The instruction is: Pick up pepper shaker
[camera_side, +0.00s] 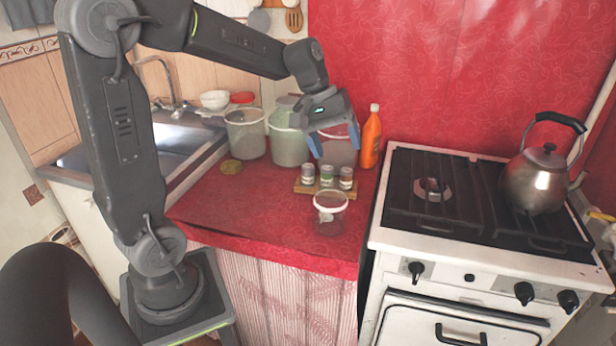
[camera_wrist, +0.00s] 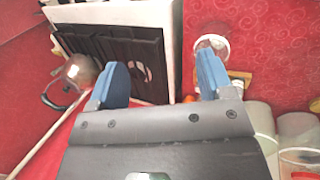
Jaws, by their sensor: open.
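Three small jar-like shakers stand upright in a row on a wooden board (camera_side: 312,190) on the red counter. The left one (camera_side: 308,174) looks greyish, the middle one (camera_side: 327,177) greenish and the right one (camera_side: 346,179) brownish. I cannot tell which is the pepper shaker. My gripper (camera_side: 335,143), with blue fingertips, is open and empty above and just behind the row. In the wrist view its fingers (camera_wrist: 161,82) are spread wide. An edge of the board (camera_wrist: 241,76) shows by the right finger, with the shakers mostly hidden.
A clear jar (camera_side: 330,216) stands in front of the board. Large canisters (camera_side: 287,145) and an orange bottle (camera_side: 371,140) stand behind. The stove (camera_side: 399,235) with a kettle (camera_side: 538,185) is at the right. The counter's left front (camera_side: 240,215) is clear.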

